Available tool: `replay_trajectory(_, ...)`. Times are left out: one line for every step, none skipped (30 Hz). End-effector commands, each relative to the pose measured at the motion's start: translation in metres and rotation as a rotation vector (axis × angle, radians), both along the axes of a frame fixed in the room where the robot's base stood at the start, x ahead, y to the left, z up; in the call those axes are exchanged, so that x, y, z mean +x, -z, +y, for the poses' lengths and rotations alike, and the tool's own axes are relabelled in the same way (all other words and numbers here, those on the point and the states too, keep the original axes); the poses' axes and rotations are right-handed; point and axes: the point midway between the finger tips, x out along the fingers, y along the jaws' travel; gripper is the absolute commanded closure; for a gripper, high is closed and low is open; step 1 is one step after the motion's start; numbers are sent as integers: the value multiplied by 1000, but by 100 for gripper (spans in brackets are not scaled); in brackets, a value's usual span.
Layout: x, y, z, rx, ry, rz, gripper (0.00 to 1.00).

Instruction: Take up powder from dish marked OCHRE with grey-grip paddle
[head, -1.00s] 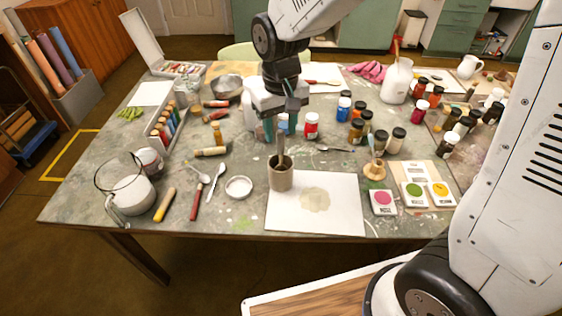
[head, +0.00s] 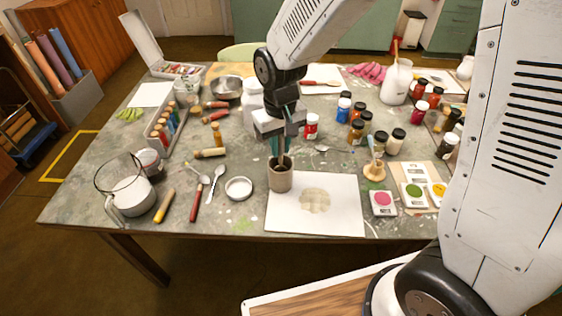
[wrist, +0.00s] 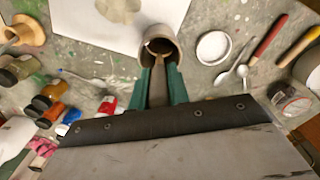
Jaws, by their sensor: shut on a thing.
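A brownish-grey cup (head: 280,178) stands at the left edge of a white sheet, and also shows in the wrist view (wrist: 161,34). A paddle with a grey-brown grip (wrist: 157,86) stands in it, its lower end hidden inside the cup. My gripper (head: 281,150) is directly above the cup, its green fingers (wrist: 158,90) shut on the paddle's grip. Small dishes of pink (head: 383,199), green (head: 415,190) and yellow powder (head: 440,189) sit at the right. Their labels are too small to read, so I cannot tell which is marked OCHRE.
A white sheet (head: 340,218) with a beige stain lies right of the cup. Several jars stand behind, and a wooden holder (head: 374,171) stands near the dishes. Spoons, a white lid (head: 238,188) and a glass jug (head: 128,185) are at left. My arm covers the right side.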

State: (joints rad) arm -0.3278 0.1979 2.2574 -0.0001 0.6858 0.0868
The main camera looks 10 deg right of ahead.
Motion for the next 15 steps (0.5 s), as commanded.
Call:
replay_trajectory(0, 0, 0, 0, 0, 0, 100)
replay_trajectory(0, 0, 0, 0, 0, 0, 100)
replay_trajectory(0, 0, 0, 0, 0, 0, 100)
replay_trajectory(0, -1, 0, 0, 0, 0, 100)
replay_trajectory(0, -2, 0, 0, 0, -1, 100)
replay_trajectory(0, -5, 0, 0, 0, -1, 100)
replay_trajectory(0, -7, 0, 0, 0, -1, 100)
replay_trajectory(1, -11, 0, 0, 0, -2, 100)
replay_trajectory(1, -18, 0, 1, 0, -4, 100)
replay_trajectory(1, -24, 0, 1, 0, -4, 100)
replay_trajectory(1, -30, 0, 1, 0, -6, 100)
replay_trajectory(1, -38, 0, 1, 0, -6, 100)
replay_trajectory(1, -45, 0, 2, 0, -6, 100)
replay_trajectory(1, -51, 0, 1, 0, -5, 100)
replay_trajectory(1, -59, 0, 1, 0, -5, 100)
